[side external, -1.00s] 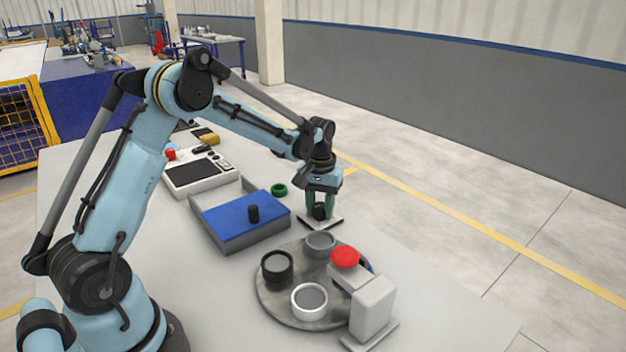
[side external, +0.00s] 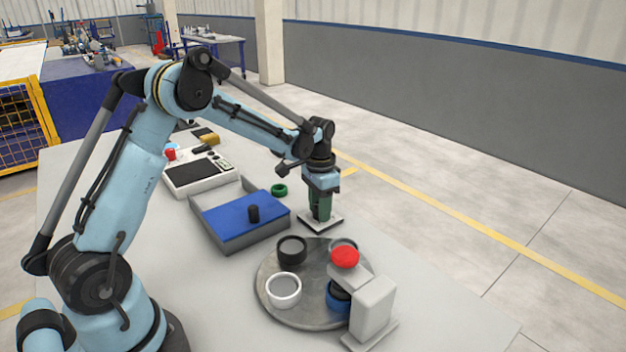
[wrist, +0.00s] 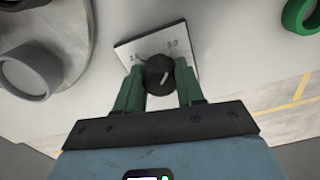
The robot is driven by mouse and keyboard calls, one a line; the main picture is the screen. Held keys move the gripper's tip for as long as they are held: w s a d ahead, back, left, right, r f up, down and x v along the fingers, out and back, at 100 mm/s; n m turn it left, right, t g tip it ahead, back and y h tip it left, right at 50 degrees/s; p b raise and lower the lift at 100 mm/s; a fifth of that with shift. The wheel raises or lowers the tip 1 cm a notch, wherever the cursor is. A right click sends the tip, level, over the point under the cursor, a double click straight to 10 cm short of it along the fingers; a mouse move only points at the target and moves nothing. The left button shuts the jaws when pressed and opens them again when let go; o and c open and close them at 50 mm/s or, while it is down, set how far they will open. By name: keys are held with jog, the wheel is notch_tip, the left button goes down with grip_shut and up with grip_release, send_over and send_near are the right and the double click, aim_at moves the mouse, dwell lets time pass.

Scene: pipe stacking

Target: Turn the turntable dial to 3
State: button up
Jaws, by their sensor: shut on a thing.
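The dial (wrist: 158,78) is a round black knob with a pale pointer line, on a white square plate (side external: 325,228) with small printed marks. In the wrist view the plate (wrist: 140,48) shows marks near its far corners, too small to read surely. My gripper (wrist: 160,85) has green fingers, one on each side of the knob, shut on it. In the side view my gripper (side external: 319,210) points down over the plate and hides the knob. The grey round turntable (side external: 300,312) carries a black cup (side external: 291,248), a white cup (side external: 284,289), a grey cup (side external: 343,243) and a blue one (side external: 338,301).

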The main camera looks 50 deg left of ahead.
dwell(0.3)
jog(key=o, duration=1)
jog(key=shift+o, duration=0.2)
notch_tip(320, 180, up, 12)
jog(key=shift+r, duration=0.1)
